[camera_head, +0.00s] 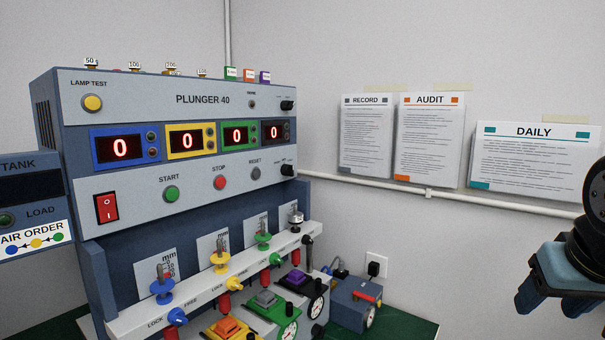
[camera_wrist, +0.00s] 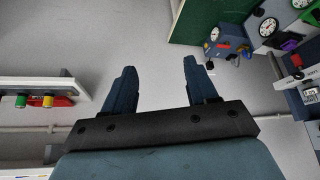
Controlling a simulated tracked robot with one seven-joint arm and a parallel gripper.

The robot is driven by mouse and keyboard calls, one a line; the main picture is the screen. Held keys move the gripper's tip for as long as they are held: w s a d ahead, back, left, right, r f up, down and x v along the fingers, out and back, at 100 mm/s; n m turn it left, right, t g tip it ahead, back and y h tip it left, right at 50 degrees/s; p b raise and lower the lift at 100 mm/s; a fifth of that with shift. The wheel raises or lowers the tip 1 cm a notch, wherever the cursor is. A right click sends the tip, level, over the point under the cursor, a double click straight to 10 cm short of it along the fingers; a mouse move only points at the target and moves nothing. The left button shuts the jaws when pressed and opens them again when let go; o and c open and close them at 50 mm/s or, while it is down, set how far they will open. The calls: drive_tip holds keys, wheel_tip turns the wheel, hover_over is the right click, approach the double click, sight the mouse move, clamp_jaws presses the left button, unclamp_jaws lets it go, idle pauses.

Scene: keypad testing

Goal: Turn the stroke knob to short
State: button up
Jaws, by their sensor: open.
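The machine marked PLUNGER 40 (camera_head: 203,99) stands at the left in the head view. Two small black knobs sit at the right edge of its front, an upper knob (camera_head: 287,105) and a lower knob (camera_head: 287,169). Their labels are too small to read, so I cannot tell which is the stroke knob or how either is set. My gripper (camera_head: 547,302) is at the far right, well apart from the machine, in front of the wall. In the wrist view my gripper (camera_wrist: 160,70) is open with nothing between its fingers.
A rail with coloured knobs and levers (camera_head: 210,285) juts out below the panel. A blue box with a red handle (camera_head: 355,300) stands beside the machine. Papers marked RECORD (camera_head: 367,135), AUDIT (camera_head: 430,140) and DAILY (camera_head: 533,155) hang on the wall. Space before my gripper looks free.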

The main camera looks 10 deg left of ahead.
drive_tip(key=w+a+r+t, duration=0.1)
drive_tip(key=w+r+t, duration=0.1)
drive_tip(key=w, duration=0.5)
drive_tip(key=w+a+r+t, duration=0.2)
drive_tip(key=w+r, duration=0.1)
drive_tip(key=w, duration=0.4)
drive_tip(key=n+g+y, duration=0.2)
drive_tip(key=n+y, duration=0.9)
drive_tip(key=y, duration=0.5)
approach(293, 172)
drive_tip(key=x, duration=0.9)
drive_tip(key=shift+w+a, duration=0.1)
drive_tip(key=shift+a, duration=0.2)
